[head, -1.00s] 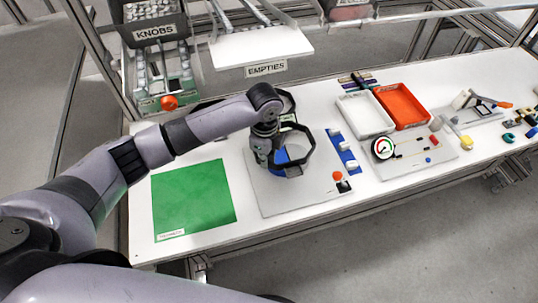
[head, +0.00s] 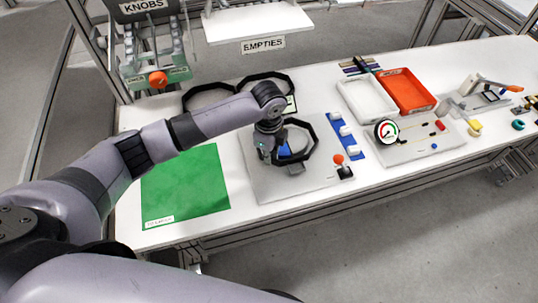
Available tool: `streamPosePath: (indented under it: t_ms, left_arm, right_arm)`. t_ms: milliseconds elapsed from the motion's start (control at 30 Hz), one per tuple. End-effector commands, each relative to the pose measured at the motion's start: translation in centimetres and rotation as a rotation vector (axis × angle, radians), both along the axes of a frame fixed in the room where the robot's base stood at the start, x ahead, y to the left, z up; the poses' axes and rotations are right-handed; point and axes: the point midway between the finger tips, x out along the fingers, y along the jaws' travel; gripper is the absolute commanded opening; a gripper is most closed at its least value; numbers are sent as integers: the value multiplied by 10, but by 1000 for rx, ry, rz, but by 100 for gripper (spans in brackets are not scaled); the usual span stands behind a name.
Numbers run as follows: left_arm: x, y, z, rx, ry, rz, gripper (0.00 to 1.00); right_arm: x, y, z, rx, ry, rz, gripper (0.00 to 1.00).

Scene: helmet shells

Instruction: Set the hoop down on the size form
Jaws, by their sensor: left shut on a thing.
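My left gripper (head: 268,152) is shut on the left side of a black, many-sided hoop (head: 316,140). The hoop is over the grey plate (head: 262,188) in the middle of the table. The blue size form (head: 286,150) shows partly through the hoop's opening, and the gripper hides some of it. The hoop surrounds the form in this view; I cannot tell whether it touches it or hangs just above. My right gripper is not in view.
Two more black hoops (head: 207,88) lie behind my left arm. A green mat (head: 186,190) is left of the plate. A red-topped knob (head: 338,159) and a blue strip with white blocks (head: 346,136) stand on the right. White (head: 366,103) and orange (head: 410,92) trays are farther back.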

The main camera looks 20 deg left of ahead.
Motion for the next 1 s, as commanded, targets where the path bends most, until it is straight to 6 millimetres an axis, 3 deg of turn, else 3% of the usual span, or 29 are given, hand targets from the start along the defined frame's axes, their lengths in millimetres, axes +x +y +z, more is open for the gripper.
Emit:
streamPosePath:
  t_ms: [133, 1000]
  left_arm:
    - [0, 0, -8, 0, -1, 0, 0]
    - [0, 0, -17, 0, 1, 0, 0]
  right_arm:
    - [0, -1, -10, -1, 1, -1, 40]
    - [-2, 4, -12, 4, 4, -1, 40]
